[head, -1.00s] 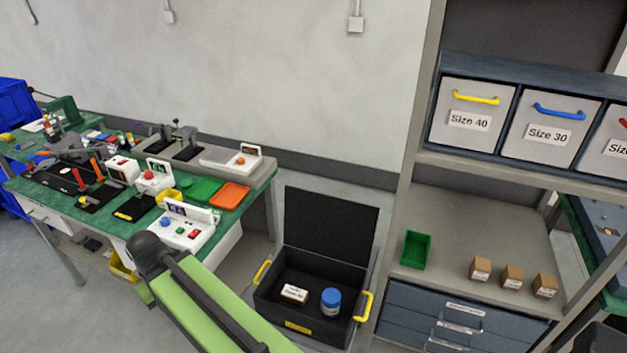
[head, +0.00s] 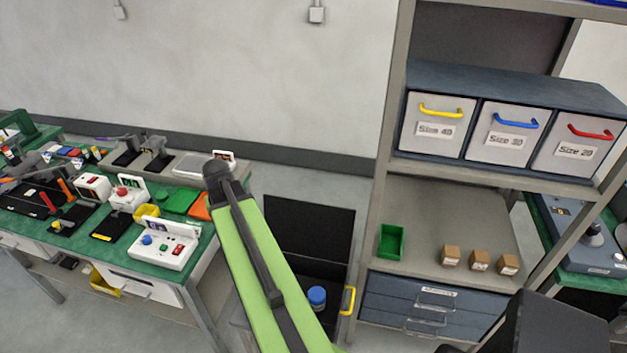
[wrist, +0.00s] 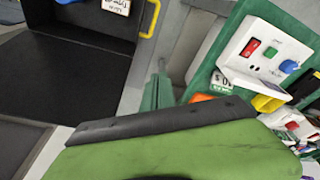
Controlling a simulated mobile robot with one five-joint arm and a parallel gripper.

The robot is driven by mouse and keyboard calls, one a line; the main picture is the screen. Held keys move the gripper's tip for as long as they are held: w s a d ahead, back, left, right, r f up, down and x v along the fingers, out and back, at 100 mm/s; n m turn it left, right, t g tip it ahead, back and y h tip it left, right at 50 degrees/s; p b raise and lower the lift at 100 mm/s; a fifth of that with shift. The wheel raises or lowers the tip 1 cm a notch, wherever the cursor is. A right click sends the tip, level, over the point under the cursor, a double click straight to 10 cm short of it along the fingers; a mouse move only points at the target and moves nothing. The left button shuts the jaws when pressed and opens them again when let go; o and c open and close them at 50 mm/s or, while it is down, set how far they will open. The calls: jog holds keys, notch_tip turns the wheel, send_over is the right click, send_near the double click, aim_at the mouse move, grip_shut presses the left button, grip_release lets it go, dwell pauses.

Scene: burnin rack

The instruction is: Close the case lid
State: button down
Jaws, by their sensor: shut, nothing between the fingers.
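The black case (head: 333,310) stands low between the workbench and the shelf rack. Its lid (head: 312,235) is open and stands upright at the back. My green arm link crosses in front of the case and hides its left part. A blue-capped jar (head: 317,297) sits inside, and a yellow handle (head: 348,300) shows at the right side. In the wrist view the lid's dark panel (wrist: 75,75) is at left, with part of the case and a white-labelled box (wrist: 117,6) at the top. My gripper's fingers show in neither view.
The workbench (head: 120,270) with a white button box (head: 165,245) stands left of the case. The shelf rack (head: 378,165) stands close on the right, holding a green bin (head: 391,240) and labelled drawers. A dark shape (head: 550,325) fills the lower right corner.

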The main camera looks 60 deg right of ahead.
jog(key=s+d+r+m+p, duration=0.1)
jog(key=s+d+r, duration=0.1)
jog(key=d, duration=0.3)
jog(key=s+d+r+m+p, duration=0.1)
jog(key=s+d+r, duration=0.1)
jog(key=d, duration=0.3)
jog(key=s+d+r+m+h+p, duration=0.1)
jog(key=s+d+r, duration=0.1)
jog(key=s+d, duration=0.2)
jog(key=shift+s+d+r+m, duration=0.1)
jog(key=shift+d+r+m, duration=0.1)
jog(key=shift+d, duration=0.3)
jog(key=shift+s+d+r+m, duration=0.1)
jog(key=shift+d+m, duration=0.1)
jog(key=shift+d, duration=0.25)
jog(key=s+d+r+m+h+p, duration=0.1)
jog(key=s+d+r+m+p, duration=0.1)
jog(key=s+d, duration=0.55)
notch_tip(320, 180, down, 10)
jog(key=b, duration=0.9)
jog(key=shift+w+r, duration=0.15)
jog(key=shift+r, duration=0.1)
